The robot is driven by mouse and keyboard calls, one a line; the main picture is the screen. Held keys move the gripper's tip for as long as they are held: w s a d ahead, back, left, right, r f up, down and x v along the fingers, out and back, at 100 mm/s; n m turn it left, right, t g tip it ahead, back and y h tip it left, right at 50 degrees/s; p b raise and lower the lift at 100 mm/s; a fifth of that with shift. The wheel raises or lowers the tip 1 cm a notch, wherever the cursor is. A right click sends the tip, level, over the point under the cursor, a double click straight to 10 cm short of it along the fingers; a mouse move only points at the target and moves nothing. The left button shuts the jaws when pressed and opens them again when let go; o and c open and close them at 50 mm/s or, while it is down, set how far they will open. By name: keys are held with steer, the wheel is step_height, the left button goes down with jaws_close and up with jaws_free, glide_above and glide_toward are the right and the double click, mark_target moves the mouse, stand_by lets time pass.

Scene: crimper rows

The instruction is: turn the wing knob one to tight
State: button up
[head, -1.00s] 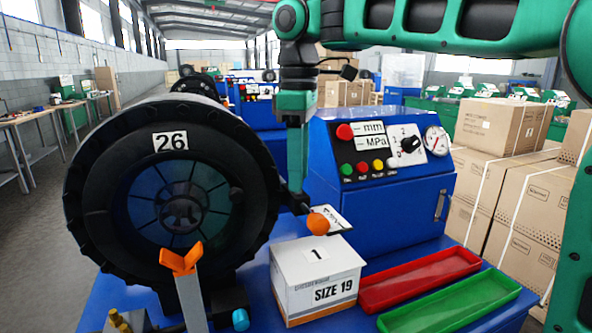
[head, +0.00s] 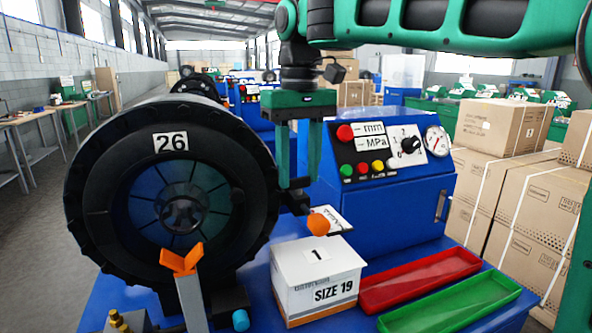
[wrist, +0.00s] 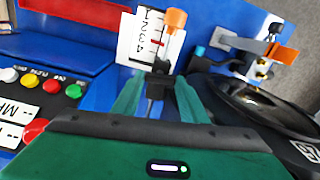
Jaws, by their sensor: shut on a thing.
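My gripper (head: 297,178) points down beside the right side of the round black crimper head marked 26 (head: 172,143). Its two green fingers are shut on a small dark part, which I take to be the wing knob (wrist: 155,84). The fingers cover much of it, and its turn position cannot be read. An orange end piece (head: 318,223) sits just below and right of the fingertips; it also shows in the wrist view (wrist: 176,20). A white scale card (head: 336,219) with numbers and red marks (wrist: 143,38) is behind it.
A white box labelled 1 and SIZE 19 (head: 318,280) stands below my gripper. Red (head: 420,279) and green (head: 450,310) trays lie to its right. A blue control cabinet (head: 385,210) stands behind. An orange V-shaped rest on a grey post (head: 182,260) stands in front of the crimper head.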

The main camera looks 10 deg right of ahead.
steer(key=shift+d+m, duration=0.1)
steer(key=shift+m, duration=0.6)
steer(key=o, duration=1)
steer(key=shift+d, duration=0.1)
steer(key=shift+o, duration=0.2)
steer(key=shift+a, duration=0.2)
steer(key=shift+r, duration=0.1)
